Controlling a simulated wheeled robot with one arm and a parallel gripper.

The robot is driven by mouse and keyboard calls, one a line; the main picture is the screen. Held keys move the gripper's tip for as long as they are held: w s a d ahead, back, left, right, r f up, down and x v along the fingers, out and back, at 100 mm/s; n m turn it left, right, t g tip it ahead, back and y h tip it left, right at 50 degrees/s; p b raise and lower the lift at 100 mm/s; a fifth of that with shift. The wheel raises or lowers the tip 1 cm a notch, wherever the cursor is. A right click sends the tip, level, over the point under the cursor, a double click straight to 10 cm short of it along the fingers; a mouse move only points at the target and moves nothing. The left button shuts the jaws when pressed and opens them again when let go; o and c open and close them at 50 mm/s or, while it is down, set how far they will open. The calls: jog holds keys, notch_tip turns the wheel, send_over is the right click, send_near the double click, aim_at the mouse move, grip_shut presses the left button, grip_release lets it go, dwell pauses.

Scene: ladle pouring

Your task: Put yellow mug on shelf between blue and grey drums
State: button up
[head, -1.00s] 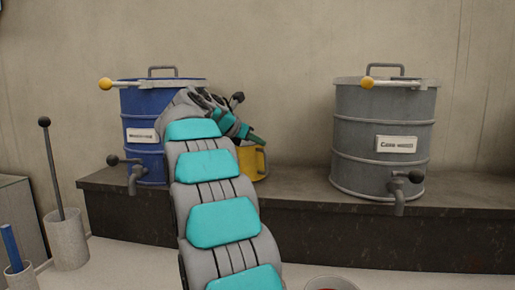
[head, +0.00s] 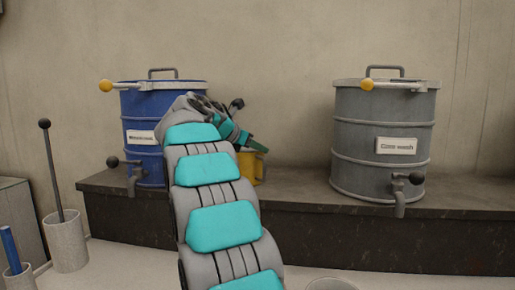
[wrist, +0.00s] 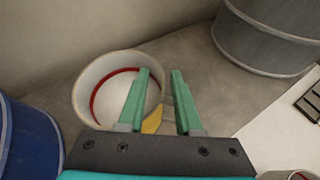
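The yellow mug (head: 260,166) stands on the dark shelf (head: 290,190), right of the blue drum (head: 150,115) and left of the grey drum (head: 385,135). My arm hides its left part. The wrist view shows the mug's pale open top (wrist: 108,98) with a red ring inside. My gripper (head: 240,134) is at the mug's top. In the wrist view my gripper (wrist: 160,75) has its teal fingers apart. The left finger overlaps the mug's opening and the right finger is outside; part of the yellow side or handle shows between them. I cannot tell whether they touch it.
Both drums have taps and yellow-knobbed levers. The shelf is bare between the mug and the grey drum. A holder (head: 67,244) with a black-knobbed rod stands at left, near a cup with a blue stick (head: 9,245). A round vessel (head: 331,285) shows at the bottom edge.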

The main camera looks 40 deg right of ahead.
jog(key=v, duration=1.1)
jog(key=shift+a+p, duration=0.35)
jog(key=shift+p, duration=0.1)
jog(key=shift+r, duration=0.1)
dwell(0.5)
